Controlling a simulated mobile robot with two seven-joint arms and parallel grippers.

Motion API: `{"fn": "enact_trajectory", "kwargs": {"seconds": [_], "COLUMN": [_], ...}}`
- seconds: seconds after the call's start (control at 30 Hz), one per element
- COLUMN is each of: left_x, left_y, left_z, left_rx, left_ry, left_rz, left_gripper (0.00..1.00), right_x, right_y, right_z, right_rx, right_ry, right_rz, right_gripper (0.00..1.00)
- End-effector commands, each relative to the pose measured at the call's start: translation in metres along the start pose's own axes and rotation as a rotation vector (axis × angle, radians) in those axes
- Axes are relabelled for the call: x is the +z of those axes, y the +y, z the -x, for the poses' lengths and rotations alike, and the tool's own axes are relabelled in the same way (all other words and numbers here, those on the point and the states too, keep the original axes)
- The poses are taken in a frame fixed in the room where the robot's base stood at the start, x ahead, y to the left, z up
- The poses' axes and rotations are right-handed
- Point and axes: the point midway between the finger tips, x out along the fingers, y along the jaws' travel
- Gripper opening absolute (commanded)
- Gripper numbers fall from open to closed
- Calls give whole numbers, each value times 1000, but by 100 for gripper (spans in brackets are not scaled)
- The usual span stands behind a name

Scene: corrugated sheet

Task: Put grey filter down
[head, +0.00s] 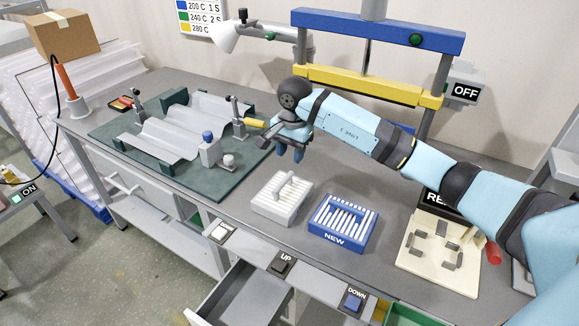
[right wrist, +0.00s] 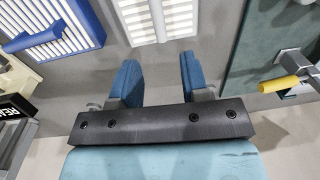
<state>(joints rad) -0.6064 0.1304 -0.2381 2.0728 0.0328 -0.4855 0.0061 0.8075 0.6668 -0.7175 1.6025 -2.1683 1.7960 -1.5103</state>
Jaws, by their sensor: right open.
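The grey filter (head: 272,207), a pale slatted block with a raised bar handle, lies on the grey bench (head: 225,222), left of the blue NEW filter (head: 325,236). In the right wrist view the grey filter (right wrist: 181,20) shows at the top middle, beyond my fingertips. My right gripper (head: 291,152) is above the bench, behind the grey filter and apart from it. Its two blue fingers (right wrist: 158,62) are spread with nothing between them. My left gripper is not in view.
A green mat (head: 208,182) with a clear corrugated sheet (head: 175,138) and clamps lies to the left. A cream fixture (head: 440,276) stands at the right. A blue and yellow press frame (head: 370,85) rises behind my right arm. Bare bench surrounds the grey filter.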

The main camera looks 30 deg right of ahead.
Motion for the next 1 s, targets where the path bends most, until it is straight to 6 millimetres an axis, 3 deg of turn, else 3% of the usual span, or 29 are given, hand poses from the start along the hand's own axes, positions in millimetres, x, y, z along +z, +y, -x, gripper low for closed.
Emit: {"fn": "enact_trajectory", "kwargs": {"seconds": [0.1, 0.27, 1.0], "left_x": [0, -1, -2], "left_y": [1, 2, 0], "left_z": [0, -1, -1], "left_rx": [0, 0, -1], "left_ry": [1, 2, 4], "left_rz": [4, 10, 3], "left_gripper": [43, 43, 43], "right_x": [0, 0, 0], "right_y": [0, 0, 0], "right_z": [19, 30, 32], "right_rx": [-2, 1, 1], "right_ry": [2, 0, -1], "right_rz": [0, 0, 0], "right_gripper": [41, 41, 41]}}
